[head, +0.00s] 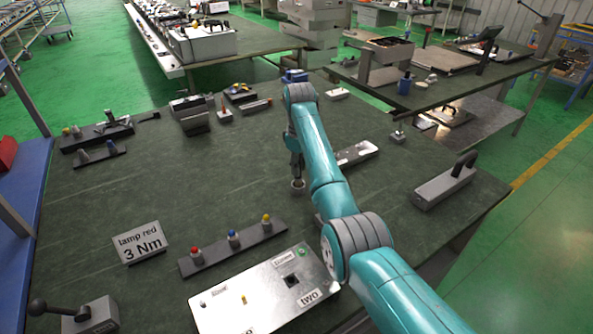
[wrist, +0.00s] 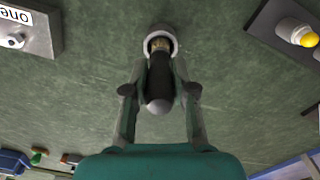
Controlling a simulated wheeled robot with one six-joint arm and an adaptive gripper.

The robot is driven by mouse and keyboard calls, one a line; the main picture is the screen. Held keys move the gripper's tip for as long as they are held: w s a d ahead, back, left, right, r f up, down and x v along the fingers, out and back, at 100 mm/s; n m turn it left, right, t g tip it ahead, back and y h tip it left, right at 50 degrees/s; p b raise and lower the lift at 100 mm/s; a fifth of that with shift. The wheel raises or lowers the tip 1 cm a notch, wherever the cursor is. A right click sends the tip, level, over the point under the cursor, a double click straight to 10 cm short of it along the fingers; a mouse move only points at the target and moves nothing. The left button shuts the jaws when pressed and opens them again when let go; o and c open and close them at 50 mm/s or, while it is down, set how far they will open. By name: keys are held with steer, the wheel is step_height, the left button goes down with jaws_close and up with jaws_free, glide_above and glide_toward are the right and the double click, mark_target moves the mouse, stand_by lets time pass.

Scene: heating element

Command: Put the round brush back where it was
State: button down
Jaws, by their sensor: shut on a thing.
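The round brush (wrist: 160,82) has a dark, rounded handle and a lighter, tan end. My gripper (wrist: 160,90) is shut on it, with one finger on each side. In the wrist view, the tan end lies within the outline of a pale round ring or cup (wrist: 175,40). I cannot tell whether it is inside the cup or just above it. In the head view, my gripper (head: 296,163) points down over a small round cup (head: 298,184) on the dark green table (head: 235,170). The brush is mostly hidden there by my arm.
A rail with red, blue and yellow lamps (head: 233,243) and a metal plate (head: 265,295) lie nearer. A grey handled block (head: 445,187) is at the right. The table left of the cup is clear.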

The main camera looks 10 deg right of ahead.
steer(key=shift+f, duration=0.9)
steer(key=c, duration=0.9)
jaws_free()
steer(key=shift+f, duration=0.1)
steer(key=shift+c, duration=0.2)
